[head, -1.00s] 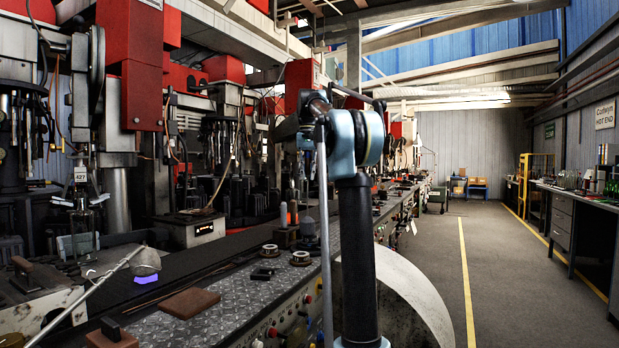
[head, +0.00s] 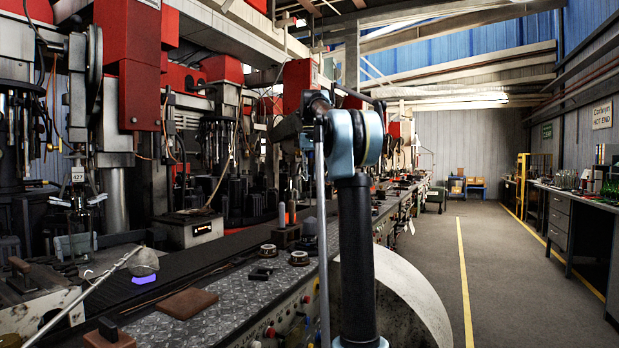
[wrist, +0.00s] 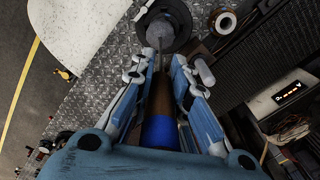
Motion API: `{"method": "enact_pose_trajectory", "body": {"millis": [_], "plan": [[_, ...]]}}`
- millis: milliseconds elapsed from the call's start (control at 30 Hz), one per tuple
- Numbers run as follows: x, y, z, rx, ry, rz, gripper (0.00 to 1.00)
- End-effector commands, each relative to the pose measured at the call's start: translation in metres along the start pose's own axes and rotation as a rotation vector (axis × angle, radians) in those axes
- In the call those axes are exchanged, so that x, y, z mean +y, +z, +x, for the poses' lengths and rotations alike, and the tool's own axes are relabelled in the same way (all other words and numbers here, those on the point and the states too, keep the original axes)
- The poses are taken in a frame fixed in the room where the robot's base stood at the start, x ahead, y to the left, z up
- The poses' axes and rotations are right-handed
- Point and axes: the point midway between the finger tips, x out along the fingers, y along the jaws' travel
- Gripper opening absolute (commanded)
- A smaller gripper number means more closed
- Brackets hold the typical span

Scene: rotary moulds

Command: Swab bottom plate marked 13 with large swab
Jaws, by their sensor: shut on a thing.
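In the wrist view my gripper (wrist: 160,68) is shut on a handle (wrist: 158,130) with a blue band and a brown upper part, likely a swab. A thin metal rod runs from it toward a dark round piece (wrist: 178,36); I cannot tell whether they join. In the head view my own arm stands in the middle and the gripper is not visible. A long pale rod (head: 82,294) lies at the left, its end near a grey rounded lump (head: 144,262). I can read no plate marked 13.
A tread-plate bench (head: 230,298) carries a brown flat block (head: 185,303), two ring-shaped pieces and small dark items. Red and grey machines (head: 140,75) line the left, one with a tag reading 427 (head: 78,178). The floor aisle (head: 505,265) at right is clear beside a long workbench.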

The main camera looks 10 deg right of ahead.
Motion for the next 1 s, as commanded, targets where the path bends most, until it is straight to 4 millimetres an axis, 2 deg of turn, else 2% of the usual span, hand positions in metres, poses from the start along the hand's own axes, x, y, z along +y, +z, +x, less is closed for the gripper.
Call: {"method": "enact_pose_trajectory", "body": {"millis": [1000], "plan": [[0.000,0.000,-0.063,0.000,0.000,0.000,0.00]]}}
